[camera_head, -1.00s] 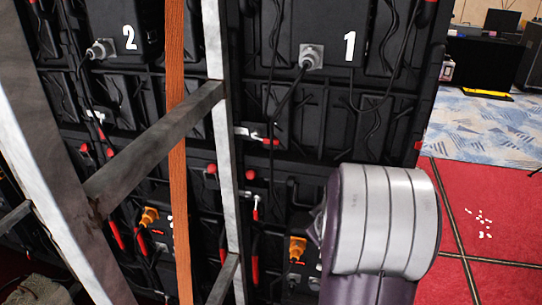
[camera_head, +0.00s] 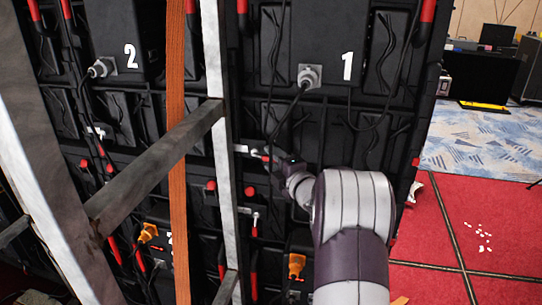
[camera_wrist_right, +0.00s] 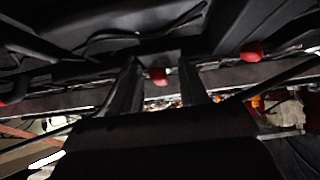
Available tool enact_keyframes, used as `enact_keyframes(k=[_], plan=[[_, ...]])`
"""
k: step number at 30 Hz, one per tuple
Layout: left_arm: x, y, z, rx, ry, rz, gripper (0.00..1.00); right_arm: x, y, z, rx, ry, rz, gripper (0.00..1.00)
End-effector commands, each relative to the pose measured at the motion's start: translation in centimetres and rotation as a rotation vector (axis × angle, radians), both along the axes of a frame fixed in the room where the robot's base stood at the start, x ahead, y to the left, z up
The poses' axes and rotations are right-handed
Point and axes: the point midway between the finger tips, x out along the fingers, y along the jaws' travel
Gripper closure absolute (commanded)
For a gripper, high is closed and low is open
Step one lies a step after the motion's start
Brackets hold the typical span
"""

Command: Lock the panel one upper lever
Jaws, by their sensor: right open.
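Panel one (camera_head: 347,110) is a black video-wall back marked with a white 1. Its upper lever (camera_head: 252,152) is a small silver bar with a red end, right of the pale upright post. My right gripper (camera_head: 278,164) points left at the lever's red end, close beside it; my wrist partly hides the spot. In the right wrist view my right gripper (camera_wrist_right: 160,82) has its two fingers apart, with a red end (camera_wrist_right: 157,75) showing between them. I cannot tell whether they touch it. My left gripper is not in view.
A pale upright post (camera_head: 223,150), a grey diagonal brace (camera_head: 150,170) and an orange strap (camera_head: 177,180) stand before the wall at left. Cables (camera_head: 285,120) hang on the panel. Red knobs (camera_head: 251,191) sit below the lever. Red carpet (camera_head: 450,220) is open at right.

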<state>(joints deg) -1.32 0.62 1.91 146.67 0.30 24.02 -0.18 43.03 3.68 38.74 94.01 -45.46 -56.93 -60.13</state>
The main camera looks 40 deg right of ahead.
Motion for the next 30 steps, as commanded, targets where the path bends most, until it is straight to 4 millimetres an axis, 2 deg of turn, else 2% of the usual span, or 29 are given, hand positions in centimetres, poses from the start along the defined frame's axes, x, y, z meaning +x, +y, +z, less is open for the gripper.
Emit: enact_keyframes(k=[4, 12, 14, 16, 17, 25, 30], plan=[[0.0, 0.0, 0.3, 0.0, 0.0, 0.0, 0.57, 1.1, -0.1, 0.0, 0.001, 0.0, 0.001, 0.56], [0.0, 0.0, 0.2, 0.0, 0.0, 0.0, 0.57, 1.3, -0.1, 0.0, 0.001, 0.0, 0.0, 0.56], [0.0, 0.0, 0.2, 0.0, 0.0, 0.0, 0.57, 1.3, -0.1, 0.0, 0.001, 0.0, 0.0, 0.73], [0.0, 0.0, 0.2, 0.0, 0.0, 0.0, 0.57, 1.3, -0.1, 0.0, 0.001, 0.0, 0.0, 0.95], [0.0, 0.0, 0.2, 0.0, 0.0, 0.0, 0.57, 1.3, -0.1, 0.0, 0.001, 0.0, 0.0, 1.0], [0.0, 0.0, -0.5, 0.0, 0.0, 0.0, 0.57, 1.2, -0.1, -0.4, 0.01, -0.011, 0.0, 1.0], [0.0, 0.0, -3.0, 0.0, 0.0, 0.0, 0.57, 1.3, -0.1, -1.3, 0.048, -0.059, 0.0, 1.0]])
